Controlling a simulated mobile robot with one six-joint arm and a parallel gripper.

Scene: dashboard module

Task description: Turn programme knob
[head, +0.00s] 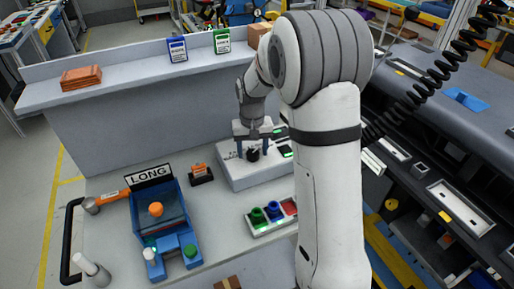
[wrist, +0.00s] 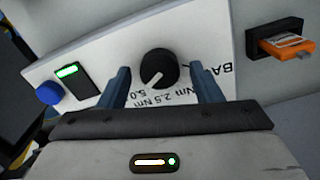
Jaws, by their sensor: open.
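The programme knob (wrist: 159,69) is a round black knob with a white pointer line on a white panel (wrist: 205,40). Printed marks, including "2.5 Nm" and "5.0", lie around it. In the wrist view the pointer aims down and to the left. My gripper (wrist: 164,84) is open, with one blue finger on each side of the knob and a gap on both sides. In the head view my gripper (head: 253,138) points down over the white module, and the knob (head: 253,154) shows small and dark between the fingers.
A green-lit display (wrist: 72,75) and a blue button (wrist: 48,93) are left of the knob in the wrist view. An orange item in a black holder (head: 201,174), a blue "LONG" fixture (head: 158,210) and a tray of coloured parts (head: 272,215) stand nearby.

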